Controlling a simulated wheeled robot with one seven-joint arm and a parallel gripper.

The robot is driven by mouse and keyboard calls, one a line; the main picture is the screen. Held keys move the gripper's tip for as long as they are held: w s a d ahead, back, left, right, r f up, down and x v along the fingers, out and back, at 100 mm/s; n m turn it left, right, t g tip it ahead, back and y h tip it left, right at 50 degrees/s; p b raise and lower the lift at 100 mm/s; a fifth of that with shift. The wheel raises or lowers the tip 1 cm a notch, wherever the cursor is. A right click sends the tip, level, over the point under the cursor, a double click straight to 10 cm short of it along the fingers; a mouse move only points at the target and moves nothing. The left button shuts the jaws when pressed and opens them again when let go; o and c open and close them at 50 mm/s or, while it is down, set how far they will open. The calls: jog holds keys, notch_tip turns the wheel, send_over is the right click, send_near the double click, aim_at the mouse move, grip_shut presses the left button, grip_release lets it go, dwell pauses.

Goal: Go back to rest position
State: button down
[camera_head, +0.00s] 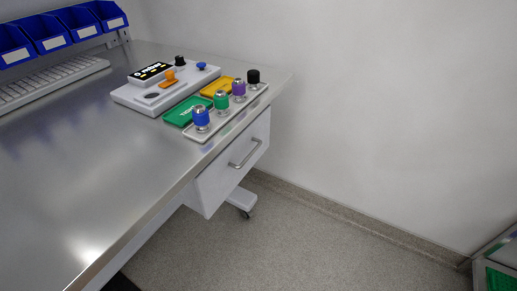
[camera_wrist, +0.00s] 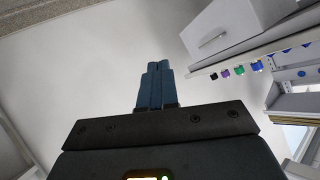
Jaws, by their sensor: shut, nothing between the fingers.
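My gripper (camera_wrist: 157,72) shows in the wrist view, with its two blue fingers together and nothing between them. It points at a plain pale wall and touches nothing that I can see. In the head view neither my arm nor my gripper shows.
A steel table (camera_head: 75,165) fills the left of the head view. Near its right end are a white device (camera_head: 150,97), a green tray (camera_head: 187,111), a yellow tray (camera_head: 217,87) and a rack (camera_head: 205,135) with coloured-topped pieces. A drawer (camera_head: 232,165) hangs below.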

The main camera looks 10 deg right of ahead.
jog(key=s+d+r+n+t+h, duration=0.1)
jog(key=s+r+n+t, duration=0.1)
jog(key=s+r, duration=0.9)
notch_tip(320, 180, up, 4)
jog(key=shift+d+r+n, duration=0.1)
jog(key=shift+d+n, duration=0.15)
jog(key=shift+n, duration=0.55)
